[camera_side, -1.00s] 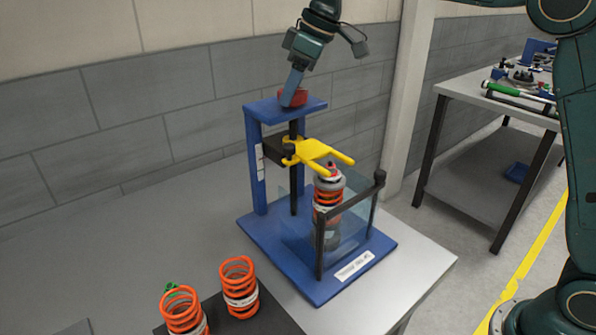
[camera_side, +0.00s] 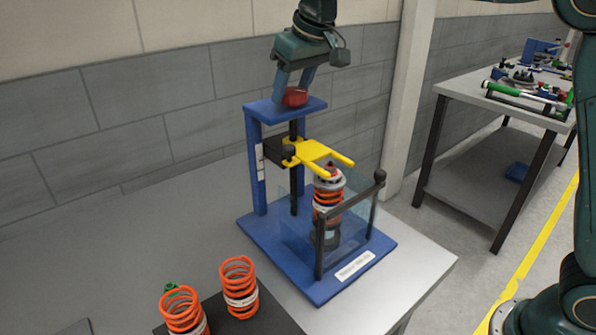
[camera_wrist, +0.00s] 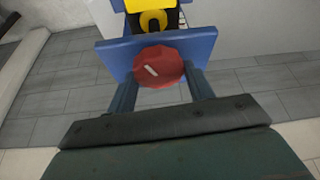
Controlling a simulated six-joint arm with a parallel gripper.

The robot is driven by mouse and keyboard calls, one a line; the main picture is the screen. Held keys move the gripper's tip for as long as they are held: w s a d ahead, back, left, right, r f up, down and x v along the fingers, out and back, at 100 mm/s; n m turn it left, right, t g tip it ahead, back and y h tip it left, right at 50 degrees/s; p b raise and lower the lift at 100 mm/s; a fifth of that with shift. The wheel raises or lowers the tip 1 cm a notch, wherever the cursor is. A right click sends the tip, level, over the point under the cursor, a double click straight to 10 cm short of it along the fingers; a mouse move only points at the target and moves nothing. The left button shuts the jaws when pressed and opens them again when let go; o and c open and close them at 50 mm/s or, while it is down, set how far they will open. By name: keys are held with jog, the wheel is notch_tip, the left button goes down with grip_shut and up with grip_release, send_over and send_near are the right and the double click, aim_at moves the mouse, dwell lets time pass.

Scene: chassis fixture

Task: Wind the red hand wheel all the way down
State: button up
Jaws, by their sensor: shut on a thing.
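The red hand wheel (camera_side: 295,97) sits on the top plate of the blue press frame (camera_side: 257,160). My gripper (camera_side: 291,95) comes down from above with its fingers shut on the wheel's sides. In the wrist view, the wheel (camera_wrist: 158,68) shows a pale mark and lies between the two fingers (camera_wrist: 160,88). Below the top plate, the yellow fork (camera_side: 316,153) juts out from a black carriage (camera_side: 277,150) on the dark screw. The orange-spring strut (camera_side: 327,205) stands upright under the fork, behind a clear guard; I cannot tell if they touch.
Two loose orange springs (camera_side: 239,282) stand on a dark mat at the bench front. A black guard bar (camera_side: 350,210) crosses the press front. A tool table (camera_side: 505,110) stands behind to the right. The left of the bench is clear.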

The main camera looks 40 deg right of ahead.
jog(key=shift+a+m+h, duration=0.1)
jog(key=shift+m+h, duration=0.8)
jog(key=shift+m, duration=1.8)
jog(key=shift+m+h, duration=0.3)
jog(key=shift+m+g+h, duration=0.4)
jog(key=shift+m, duration=0.8)
jog(key=shift+s, duration=0.1)
jog(key=o, duration=0.9)
jog(key=shift+n, duration=0.5)
